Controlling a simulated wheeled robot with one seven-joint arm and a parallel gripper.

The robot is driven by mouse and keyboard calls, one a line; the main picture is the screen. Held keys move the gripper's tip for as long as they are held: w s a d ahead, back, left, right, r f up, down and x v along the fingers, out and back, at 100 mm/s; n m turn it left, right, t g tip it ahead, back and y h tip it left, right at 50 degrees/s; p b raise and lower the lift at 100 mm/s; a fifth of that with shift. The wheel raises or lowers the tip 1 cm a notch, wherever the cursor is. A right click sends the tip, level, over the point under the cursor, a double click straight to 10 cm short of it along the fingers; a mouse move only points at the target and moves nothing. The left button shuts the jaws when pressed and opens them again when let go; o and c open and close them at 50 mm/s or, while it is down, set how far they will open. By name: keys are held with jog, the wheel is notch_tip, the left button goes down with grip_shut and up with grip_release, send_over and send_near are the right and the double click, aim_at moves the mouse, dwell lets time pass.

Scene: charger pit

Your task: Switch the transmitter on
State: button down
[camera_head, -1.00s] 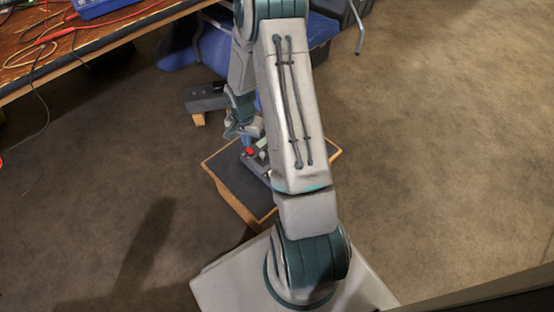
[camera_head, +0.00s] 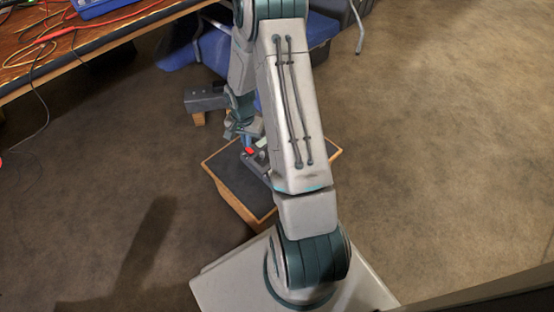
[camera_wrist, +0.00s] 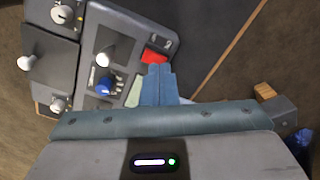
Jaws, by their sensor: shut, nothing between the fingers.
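The transmitter (camera_wrist: 150,32) is a grey panel with white-topped levers, a blue knob (camera_wrist: 105,85), a pale green part (camera_wrist: 136,92) and a red switch (camera_wrist: 154,56) near its edge. In the head view the transmitter (camera_head: 259,168) lies on a low box, partly hidden by my arm, with the red part showing. My gripper (camera_wrist: 157,68) is shut and empty. Its teal fingertips are right at the red switch in the wrist view and overlap its lower edge. I cannot tell whether they touch it, or which way the switch is set.
The low wood-edged box (camera_head: 226,172) has a dark top. A grey block on a wooden foot (camera_head: 206,101) stands behind it. A workbench with cables (camera_head: 75,50) is at upper left, and a blue chair (camera_head: 190,52) is behind. Carpet at right is clear.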

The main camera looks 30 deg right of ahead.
jog(key=shift+f+b, duration=0.55)
jog(key=shift+f, duration=0.25)
dwell(0.4)
jog(key=shift+r+p, duration=2.65)
jog(key=shift+r, duration=0.9)
jog(key=s+a+r+n+t+p, duration=0.1)
jog(key=s+a+r+n+p, duration=0.15)
jog(key=r+p, duration=1)
jog(key=s+a+r+n+p, duration=0.2)
jog(key=s+r+p, duration=0.1)
jog(key=r, duration=1.8)
jog(key=s+a+r+n+p, duration=0.1)
jog(key=s+a+r+p, duration=0.1)
jog(key=s+r+p, duration=0.3)
jog(key=s+a+r+n+t+p, duration=0.1)
jog(key=s+r+p, duration=0.4)
jog(key=r, duration=0.8)
jog(key=s+a+r+n+p, duration=0.2)
jog(key=s+r+p, duration=0.3)
jog(key=r, duration=0.4)
jog(key=shift+a+n+t+p, duration=0.4)
jog(key=shift+n+p, duration=0.15)
jog(key=shift+p, duration=0.2)
